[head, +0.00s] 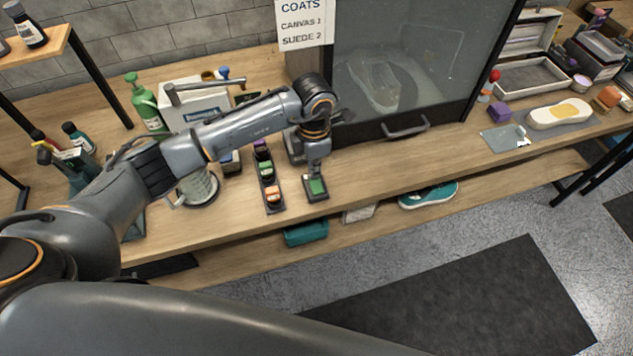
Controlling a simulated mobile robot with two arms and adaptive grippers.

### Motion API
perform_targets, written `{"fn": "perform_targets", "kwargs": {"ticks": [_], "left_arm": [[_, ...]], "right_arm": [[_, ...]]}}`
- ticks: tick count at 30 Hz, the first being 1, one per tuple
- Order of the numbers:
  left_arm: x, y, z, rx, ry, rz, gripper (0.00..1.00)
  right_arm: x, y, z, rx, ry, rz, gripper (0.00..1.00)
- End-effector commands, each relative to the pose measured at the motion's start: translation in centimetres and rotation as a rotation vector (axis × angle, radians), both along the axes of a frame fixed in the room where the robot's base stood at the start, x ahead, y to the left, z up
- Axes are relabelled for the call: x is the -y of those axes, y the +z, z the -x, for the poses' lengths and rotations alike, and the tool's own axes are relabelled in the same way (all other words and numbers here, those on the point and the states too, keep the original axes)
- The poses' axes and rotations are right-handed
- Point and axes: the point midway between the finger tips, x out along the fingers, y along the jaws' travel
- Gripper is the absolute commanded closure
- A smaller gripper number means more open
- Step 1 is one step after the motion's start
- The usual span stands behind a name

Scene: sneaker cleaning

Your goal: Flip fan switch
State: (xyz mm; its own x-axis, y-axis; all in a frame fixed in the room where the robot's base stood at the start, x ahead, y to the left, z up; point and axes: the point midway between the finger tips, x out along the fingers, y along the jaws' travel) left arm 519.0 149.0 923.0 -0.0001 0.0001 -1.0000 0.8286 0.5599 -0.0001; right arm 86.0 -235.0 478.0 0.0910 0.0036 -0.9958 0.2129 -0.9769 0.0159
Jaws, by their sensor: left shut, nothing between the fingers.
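A small switch box with a green face (316,187) and a dark base sits near the front edge of the wooden bench in the head view; it looks like the fan switch. My left gripper (317,170) is shut and empty, pointing down right at the back edge of the green face. I cannot tell whether it touches the switch. The gripper hides part of the switch's far side, and the switch position is too small to read. My right gripper is not in view.
A dark tray of colored blocks (268,180) lies just left of the switch. Behind stands a glass-fronted cabinet (425,60) with a shoe inside and a handle (405,132). A metal mug (198,188) and a green bottle (146,108) stand left.

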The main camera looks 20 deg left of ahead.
Motion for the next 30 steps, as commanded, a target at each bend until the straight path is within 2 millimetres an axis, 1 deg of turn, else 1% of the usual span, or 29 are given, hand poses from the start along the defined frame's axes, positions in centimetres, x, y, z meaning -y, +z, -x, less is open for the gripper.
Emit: {"fn": "perform_targets", "kwargs": {"ticks": [30], "left_arm": [[0.0,-1.6,0.0,0.0,0.0,0.0,1.0]], "right_arm": [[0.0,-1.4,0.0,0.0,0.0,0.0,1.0]]}}
